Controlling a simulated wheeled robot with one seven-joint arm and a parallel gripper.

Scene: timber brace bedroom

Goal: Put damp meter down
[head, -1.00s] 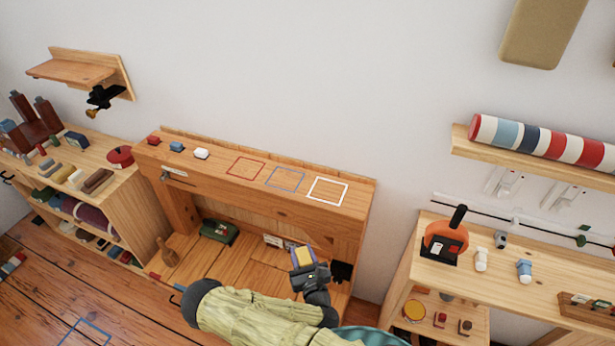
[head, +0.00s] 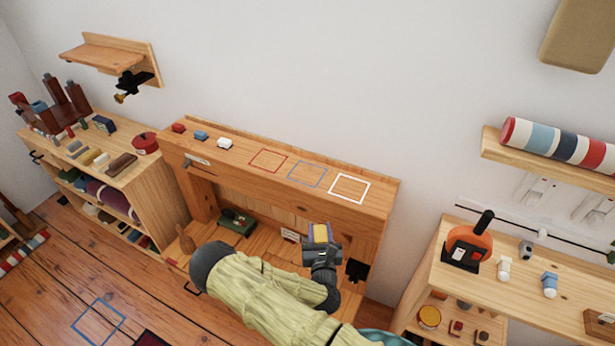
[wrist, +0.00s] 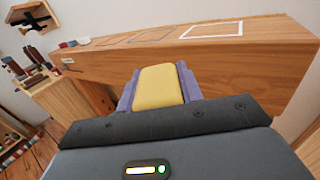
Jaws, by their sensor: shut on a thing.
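The damp meter (head: 321,234), a yellow block with purple sides, is held in my gripper (head: 322,246). In the wrist view the damp meter (wrist: 160,88) sticks out ahead of my gripper (wrist: 158,108), with the front face of the wooden bench just beyond it. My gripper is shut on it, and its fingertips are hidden. In the head view my gripper is in front of and below the bench top (head: 230,160). That top carries a red outline (head: 268,161), a blue outline (head: 307,174) and a white outline (head: 349,188), all empty.
Small red (head: 178,128), blue (head: 201,135) and white (head: 224,143) blocks stand at the bench top's left. A green case (head: 237,222) sits on the lower shelf. A side table (head: 500,265) with an orange-handled tool (head: 468,245) stands right. A filled shelf unit (head: 150,185) stands left.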

